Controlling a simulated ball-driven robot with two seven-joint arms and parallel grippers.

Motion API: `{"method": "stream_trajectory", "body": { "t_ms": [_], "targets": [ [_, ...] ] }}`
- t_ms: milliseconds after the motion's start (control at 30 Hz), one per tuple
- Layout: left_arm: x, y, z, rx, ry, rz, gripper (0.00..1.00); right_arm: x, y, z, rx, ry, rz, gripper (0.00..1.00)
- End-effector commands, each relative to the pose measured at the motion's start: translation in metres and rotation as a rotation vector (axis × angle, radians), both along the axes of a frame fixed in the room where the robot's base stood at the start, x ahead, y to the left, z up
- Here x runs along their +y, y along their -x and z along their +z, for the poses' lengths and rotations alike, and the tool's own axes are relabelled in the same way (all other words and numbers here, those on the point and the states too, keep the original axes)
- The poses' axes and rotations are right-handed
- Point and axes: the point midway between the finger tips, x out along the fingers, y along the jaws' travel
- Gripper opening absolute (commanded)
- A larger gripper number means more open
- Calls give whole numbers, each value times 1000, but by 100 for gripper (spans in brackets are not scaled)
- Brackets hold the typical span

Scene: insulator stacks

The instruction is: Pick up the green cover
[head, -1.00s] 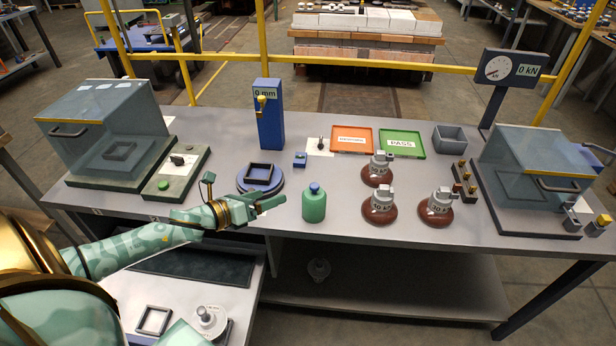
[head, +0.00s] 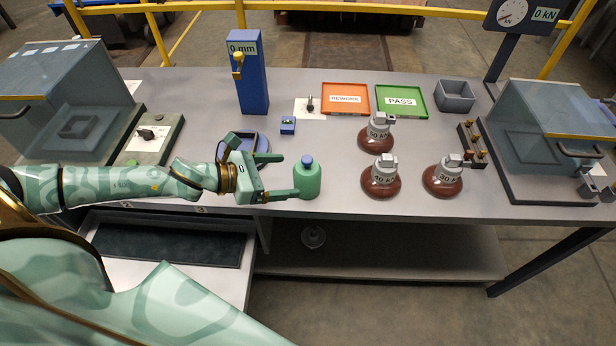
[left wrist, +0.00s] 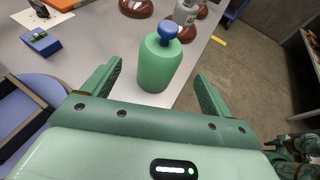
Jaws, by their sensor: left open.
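The green cover (head: 307,182), a rounded, bottle-like piece with a blue knob on top, stands upright near the front edge of the table. My left gripper (head: 284,177) is open and empty just left of it, fingers pointing right towards it. In the left wrist view the green cover (left wrist: 160,65) stands ahead, between the lines of the two spread fingers and slightly beyond their tips; no contact shows. My right gripper cannot be made out for sure; a green part of my body shows at the lower right of the left wrist view.
A blue round stand (head: 257,143) is partly hidden behind my left gripper. Several brown insulators (head: 381,187) stand to the right of the cover. An orange tray (head: 345,112) and a green PASS tray (head: 401,113) lie behind. A blue post (head: 250,90) stands at the back.

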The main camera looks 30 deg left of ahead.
Motion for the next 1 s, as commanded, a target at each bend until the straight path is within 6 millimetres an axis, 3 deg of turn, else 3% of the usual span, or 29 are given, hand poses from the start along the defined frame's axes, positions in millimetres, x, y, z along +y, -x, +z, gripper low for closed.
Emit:
{"method": "stream_trajectory", "body": {
  "t_ms": [333, 600, 900, 933, 1000],
  "targets": [
    [-15, -19, -9, -2, 0, -2, 85, 7, -1, -6, -1, -10, -5, 34],
    [-37, -48, -23, -2, 1, 0, 85, 9, 1, -15, 5, -11, -5, 34],
    [-42, -52, -25, 1, -1, 0, 85, 6, 1, -15, 5, -8, -2, 34],
    [-42, -52, -25, 1, 0, -1, 83, 5, 1, -15, 4, -7, -2, 34],
    [-41, -52, -25, 1, -1, 0, 63, 5, 1, -15, 4, -6, -2, 34]
  ]
}}
